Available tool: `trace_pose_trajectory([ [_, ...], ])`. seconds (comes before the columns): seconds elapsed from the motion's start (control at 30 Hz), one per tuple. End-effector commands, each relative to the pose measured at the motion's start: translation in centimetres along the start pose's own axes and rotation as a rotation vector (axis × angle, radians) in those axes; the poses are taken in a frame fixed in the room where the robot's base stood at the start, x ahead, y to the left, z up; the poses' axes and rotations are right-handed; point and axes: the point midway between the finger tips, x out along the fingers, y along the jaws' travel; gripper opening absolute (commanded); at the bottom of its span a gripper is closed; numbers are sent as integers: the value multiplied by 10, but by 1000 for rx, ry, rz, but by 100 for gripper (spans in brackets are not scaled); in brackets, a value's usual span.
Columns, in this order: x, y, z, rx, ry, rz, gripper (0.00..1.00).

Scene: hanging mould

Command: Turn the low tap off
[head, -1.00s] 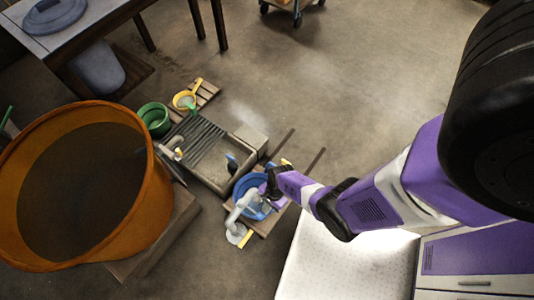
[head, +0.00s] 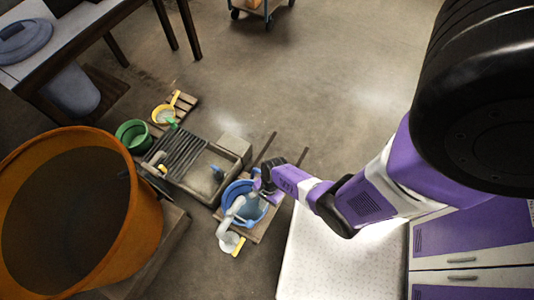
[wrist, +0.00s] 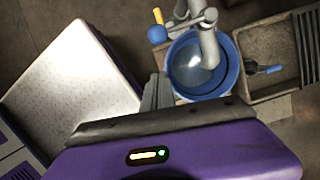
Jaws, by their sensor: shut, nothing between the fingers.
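The low tap (head: 233,208) is a pale grey bent pipe over a blue tub (head: 229,190) on a wooden pallet. In the wrist view the tap (wrist: 208,47) curves over the tub (wrist: 177,50), with a small grey crosspiece near its top (wrist: 206,19). The tub looks part filled with water; I cannot tell whether water is running. My gripper (head: 263,188) is above the tub's right side, to the right of the tap in the head view. In the wrist view my gripper (wrist: 157,88) is shut and empty, apart from the tap. The fingertips are small and partly hidden.
A stone sink (head: 185,180) with a ribbed drainboard stands beside the tub. A big orange vat (head: 148,225) is at the left. A white-topped cabinet (head: 335,265) is at the front.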

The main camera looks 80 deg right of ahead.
Motion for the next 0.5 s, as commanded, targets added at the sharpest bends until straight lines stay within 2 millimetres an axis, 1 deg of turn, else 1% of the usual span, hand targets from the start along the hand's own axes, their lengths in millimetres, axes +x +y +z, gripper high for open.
trace_pose_trajectory([
  [0.03,-14,1,0,0,2,-1,0],
  [0.2,-41,1,0,0,2,-2,0],
  [0.37,-58,1,-1,1,2,-2,0],
  [0.5,-64,1,-1,2,1,-1,0],
])
